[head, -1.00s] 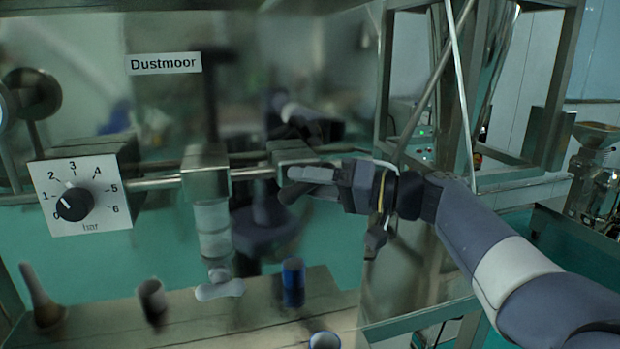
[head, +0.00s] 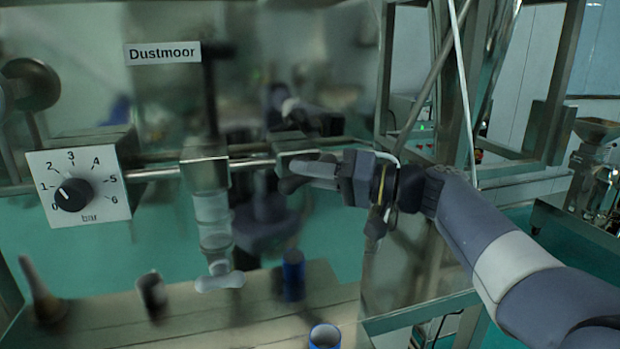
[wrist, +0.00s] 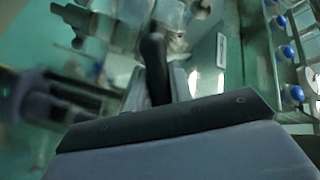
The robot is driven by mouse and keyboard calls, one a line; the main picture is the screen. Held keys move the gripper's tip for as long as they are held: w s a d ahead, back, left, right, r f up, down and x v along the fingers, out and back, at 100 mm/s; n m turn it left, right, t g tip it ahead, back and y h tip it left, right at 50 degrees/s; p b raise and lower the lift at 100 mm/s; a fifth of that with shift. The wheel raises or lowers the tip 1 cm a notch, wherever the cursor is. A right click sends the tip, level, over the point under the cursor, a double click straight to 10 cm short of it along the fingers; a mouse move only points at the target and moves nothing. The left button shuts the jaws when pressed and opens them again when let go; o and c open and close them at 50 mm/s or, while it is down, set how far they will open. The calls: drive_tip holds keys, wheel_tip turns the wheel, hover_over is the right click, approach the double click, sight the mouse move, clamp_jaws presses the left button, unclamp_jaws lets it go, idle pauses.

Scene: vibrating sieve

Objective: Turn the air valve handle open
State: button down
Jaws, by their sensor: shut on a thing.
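The air valve (head: 298,158) sits on the horizontal pipe, right of the clear filter bowl (head: 213,225). My gripper (head: 300,180) is at the valve's front, its fingers pointing left. In the wrist view a black handle (wrist: 156,68) runs up from behind the near finger of my gripper (wrist: 168,112). The gripper is shut on this handle. In the head view the fingers hide most of the handle, so its exact angle cannot be told there.
Left on the pipe is a bar dial (head: 90,187) with a black knob. Below, a bench (head: 200,325) carries a blue cylinder (head: 293,277), a blue-rimmed cup (head: 324,336) and dark items. A steel frame post (head: 384,75) stands close behind my wrist.

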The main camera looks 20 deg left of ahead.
drive_tip(key=shift+f+m+t+y+b, duration=0.2)
drive_tip(key=shift+m+y+b, duration=0.5)
drive_tip(key=shift+b, duration=1.5)
drive_tip(key=shift+f+m+t+y+b, duration=0.2)
drive_tip(key=shift+m+y+b, duration=0.45)
drive_tip(key=shift+b, duration=1.55)
drive_tip(key=shift+r+m+t+y+b, duration=0.1)
drive_tip(key=shift+m+t+y+b, duration=0.2)
drive_tip(key=shift+y+b, duration=0.4)
drive_tip(key=shift+b, duration=0.3)
drive_tip(key=shift+r, duration=0.2)
drive_tip(key=c, duration=1.3)
unclamp_jaws()
